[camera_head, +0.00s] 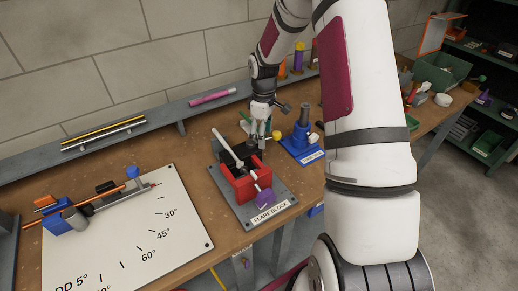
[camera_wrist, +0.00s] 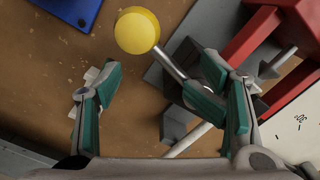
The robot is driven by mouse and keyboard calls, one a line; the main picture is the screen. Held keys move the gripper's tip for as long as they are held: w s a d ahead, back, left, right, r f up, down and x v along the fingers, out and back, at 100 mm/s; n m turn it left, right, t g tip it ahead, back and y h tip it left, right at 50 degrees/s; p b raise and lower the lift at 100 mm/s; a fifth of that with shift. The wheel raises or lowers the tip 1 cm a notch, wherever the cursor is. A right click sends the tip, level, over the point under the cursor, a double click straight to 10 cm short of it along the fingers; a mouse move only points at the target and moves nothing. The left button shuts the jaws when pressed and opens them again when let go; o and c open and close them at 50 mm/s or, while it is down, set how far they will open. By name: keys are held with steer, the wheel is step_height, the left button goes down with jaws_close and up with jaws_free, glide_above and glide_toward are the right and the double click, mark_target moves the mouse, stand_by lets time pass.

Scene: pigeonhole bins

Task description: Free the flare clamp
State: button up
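The flare clamp is a red block (camera_head: 248,183) on a grey plate (camera_head: 283,190) labelled FLARE BLOCK. A pale bar (camera_head: 224,143) slants up from it and a purple knob (camera_head: 266,198) is at its front. A yellow ball (camera_wrist: 137,31) on a thin metal rod (camera_wrist: 171,63) shows in the wrist view, beside the red frame (camera_wrist: 246,35). My gripper (camera_head: 262,138) is low behind the block. In the wrist view my gripper (camera_wrist: 161,75) is open, its green-padded fingers wide apart. The right finger covers part of the rod; I cannot tell whether they touch.
A blue fixture (camera_head: 302,138) stands just right of the clamp. A white angle board (camera_head: 130,235) with a blue bending tool (camera_head: 68,220) lies left. A raised grey shelf (camera_head: 165,117) runs behind. Bare bench shows between board and clamp.

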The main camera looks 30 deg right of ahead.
steer(key=o, duration=0.7)
steer(key=shift+r, duration=0.15)
steer(key=shift+w+a, duration=0.1)
steer(key=shift+a, duration=0.05)
steer(key=shift+r, duration=0.15)
step_height(320, 180, up, 6)
steer(key=shift+w+a+f+p, duration=0.1)
steer(key=shift+p, duration=0.7)
